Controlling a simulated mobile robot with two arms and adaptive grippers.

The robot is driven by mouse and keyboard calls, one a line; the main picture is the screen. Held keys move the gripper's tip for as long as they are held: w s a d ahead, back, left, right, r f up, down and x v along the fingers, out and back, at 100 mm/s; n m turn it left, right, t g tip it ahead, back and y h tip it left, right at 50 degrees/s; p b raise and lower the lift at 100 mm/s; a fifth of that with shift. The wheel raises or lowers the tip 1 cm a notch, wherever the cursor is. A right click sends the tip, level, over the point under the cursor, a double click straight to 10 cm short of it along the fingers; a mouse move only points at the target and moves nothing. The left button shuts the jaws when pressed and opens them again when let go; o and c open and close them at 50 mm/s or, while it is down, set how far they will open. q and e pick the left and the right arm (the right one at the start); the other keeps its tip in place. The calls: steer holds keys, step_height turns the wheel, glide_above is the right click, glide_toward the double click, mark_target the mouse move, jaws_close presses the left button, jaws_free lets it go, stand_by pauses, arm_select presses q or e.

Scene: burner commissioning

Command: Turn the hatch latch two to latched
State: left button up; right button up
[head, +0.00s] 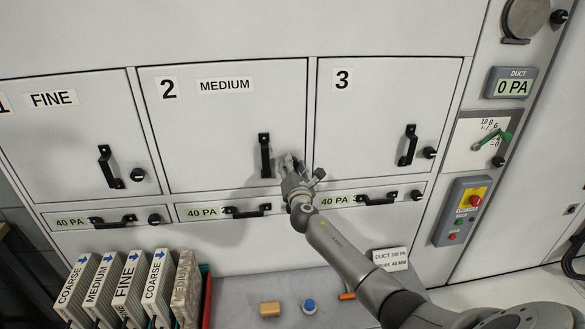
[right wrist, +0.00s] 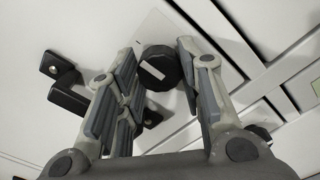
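Hatch two (head: 225,125) is the closed grey door marked 2 MEDIUM, with a black bar handle (head: 265,155). Its latch is hidden behind my right gripper in the head view. In the right wrist view the latch (right wrist: 160,68) is a round black knob with a white line that lies slanted in the picture. My right gripper (head: 289,163) is at the lower right of hatch two. Its fingers (right wrist: 160,75) stand open on either side of the knob, close to it; whether they touch it is not clear. My left gripper is not in view.
Hatch handles (head: 408,146) and drawer handles (head: 248,212) stick out nearby. A control panel (head: 463,210) with a red button is on the right. Labelled filters (head: 128,290) stand at lower left. A yellowish block (head: 270,309) and a blue-topped item (head: 309,306) lie on the grey surface below.

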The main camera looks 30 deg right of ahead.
steer(key=shift+c, duration=1)
steer(key=shift+m, duration=0.3)
steer(key=shift+m+b, duration=4)
steer(key=shift+m, duration=4.6)
